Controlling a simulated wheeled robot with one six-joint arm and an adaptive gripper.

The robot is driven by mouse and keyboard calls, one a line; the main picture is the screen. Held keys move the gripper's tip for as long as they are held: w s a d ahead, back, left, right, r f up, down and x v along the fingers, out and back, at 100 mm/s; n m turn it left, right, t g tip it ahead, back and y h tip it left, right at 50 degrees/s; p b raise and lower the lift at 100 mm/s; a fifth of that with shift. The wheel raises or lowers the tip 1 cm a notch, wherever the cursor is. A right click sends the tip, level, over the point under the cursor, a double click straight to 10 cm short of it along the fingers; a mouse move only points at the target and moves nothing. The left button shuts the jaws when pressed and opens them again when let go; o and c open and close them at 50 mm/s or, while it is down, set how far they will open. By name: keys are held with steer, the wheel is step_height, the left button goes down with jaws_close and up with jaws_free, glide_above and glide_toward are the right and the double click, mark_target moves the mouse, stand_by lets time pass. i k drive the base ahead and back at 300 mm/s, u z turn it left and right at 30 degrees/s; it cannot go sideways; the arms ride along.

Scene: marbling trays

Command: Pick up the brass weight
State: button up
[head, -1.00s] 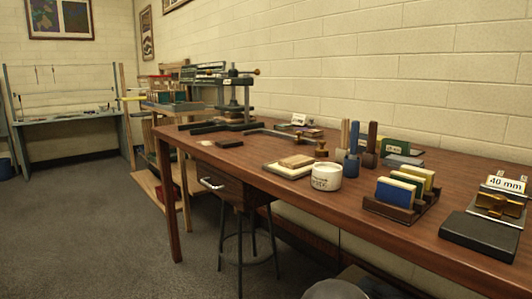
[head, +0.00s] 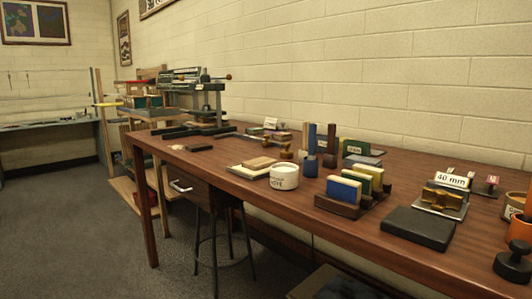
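The wooden table (head: 400,262) carries several tools. A small brass-coloured piece (head: 287,154) stands behind the white labelled tub, at mid-table; it is too small to tell if it is the brass weight. A second brass-coloured block (head: 441,199) rests on a grey plate by the "40 mm" sign at the right. A dark knobbed piece (head: 513,264) stands at the front right, cut by the frame edge; it looks black rather than brass. My gripper is not in view.
The white tub (head: 284,177), a rack (head: 338,206) of coloured blocks and a black slab (head: 418,229) stand along the front. An orange container (head: 520,230) is at the right edge. A stool (head: 215,205) stands under the table. Floor (head: 70,230) at left is clear.

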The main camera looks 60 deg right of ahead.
mark_target(286, 154)
steer(key=z, duration=0.05)
steer(key=i, duration=2.95)
steer(key=z, duration=3.8)
